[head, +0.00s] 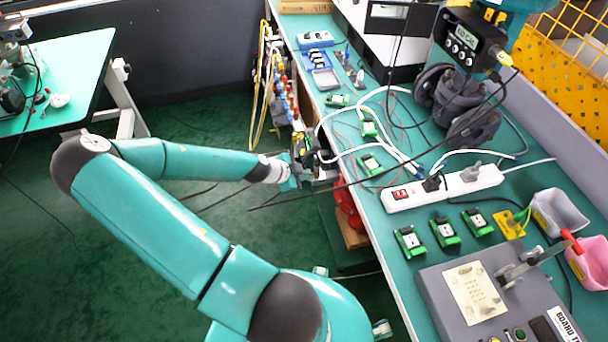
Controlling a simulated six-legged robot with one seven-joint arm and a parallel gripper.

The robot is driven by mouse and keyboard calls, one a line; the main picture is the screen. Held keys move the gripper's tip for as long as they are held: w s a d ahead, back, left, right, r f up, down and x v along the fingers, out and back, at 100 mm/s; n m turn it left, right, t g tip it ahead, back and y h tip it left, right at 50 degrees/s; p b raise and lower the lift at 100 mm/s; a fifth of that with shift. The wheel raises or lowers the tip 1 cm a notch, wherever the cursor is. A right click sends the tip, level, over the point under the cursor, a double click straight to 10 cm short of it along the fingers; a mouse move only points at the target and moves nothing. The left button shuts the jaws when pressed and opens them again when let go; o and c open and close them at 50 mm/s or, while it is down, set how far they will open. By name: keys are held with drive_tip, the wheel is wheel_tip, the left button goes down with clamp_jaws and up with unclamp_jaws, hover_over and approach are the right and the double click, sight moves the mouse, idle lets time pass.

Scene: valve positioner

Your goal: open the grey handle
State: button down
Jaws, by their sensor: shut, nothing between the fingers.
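I cannot surely pick out the grey handle. A grey metal lever (530,264) with a red tip stands on the grey test box at the lower right, far from my gripper. A teal device with a black display box (462,45) stands at the far right of the bench. My teal arm reaches across to the bench's left edge. My gripper (308,160) is small and dark there, beside the hanging cables, and is shut with nothing in it. What lies right behind its fingers is partly hidden.
The green bench (372,222) carries a white power strip (443,188), several green modules (445,232), loose cables, a grey test box (455,310) and grey and pink bins (558,212). Coloured cables (262,80) hang off its left edge. Another table (70,75) stands upper left, with open floor between.

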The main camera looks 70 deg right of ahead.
drive_tip(key=shift+s+a+f+m+t+h, duration=0.2)
drive_tip(key=shift+a+m+t+h, duration=0.15)
drive_tip(key=shift+h, duration=0.25)
idle(0.3)
drive_tip(key=f+m+h, duration=0.1)
drive_tip(key=m+h, duration=0.1)
drive_tip(key=f+m+t+h, duration=0.1)
drive_tip(key=m+h, duration=0.1)
drive_tip(key=h, duration=0.1)
drive_tip(key=f+m+h, duration=0.1)
drive_tip(key=m+h, duration=0.1)
drive_tip(key=h, duration=0.1)
drive_tip(key=shift+s+a+f, duration=0.15)
drive_tip(key=shift+s+a, duration=0.05)
drive_tip(key=shift+a, duration=0.1)
idle(0.9)
drive_tip(key=shift+f, duration=0.2)
idle(0.6)
drive_tip(key=shift+a, duration=0.1)
idle(0.6)
